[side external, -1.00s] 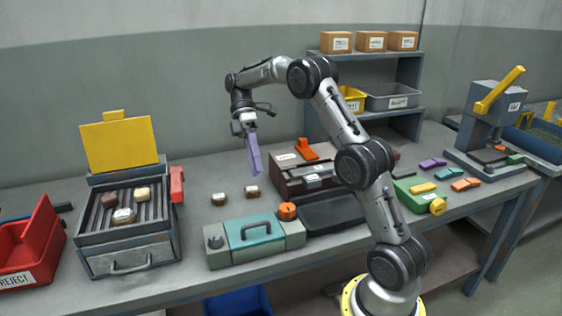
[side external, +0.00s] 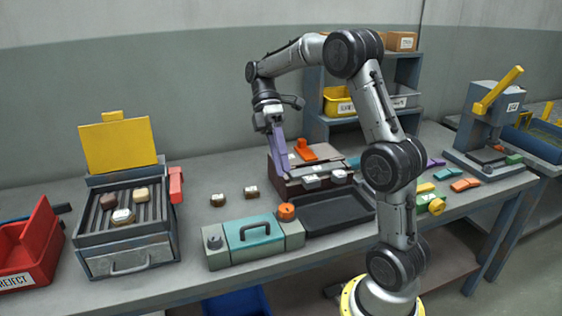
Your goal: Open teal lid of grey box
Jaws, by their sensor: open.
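The grey box (side external: 217,259) stands near the front edge of the bench. Its teal lid (side external: 262,242) is shut and has a dark handle on top. A dark knob sits on the left part of the box and an orange knob (side external: 286,212) on the right part. My gripper (side external: 286,169) is open, with purple fingers pointing down. It appears above and behind the box, in front of the brown case in the picture. The fingers overlap in this view, and I see nothing held between them.
A brown case (side external: 274,182) with small blocks and a dark tray (side external: 340,222) lie right of the box. A grill with a raised yellow lid (side external: 118,146) and a red bin (side external: 30,258) stand left. Two small pieces lie on the bench behind the box.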

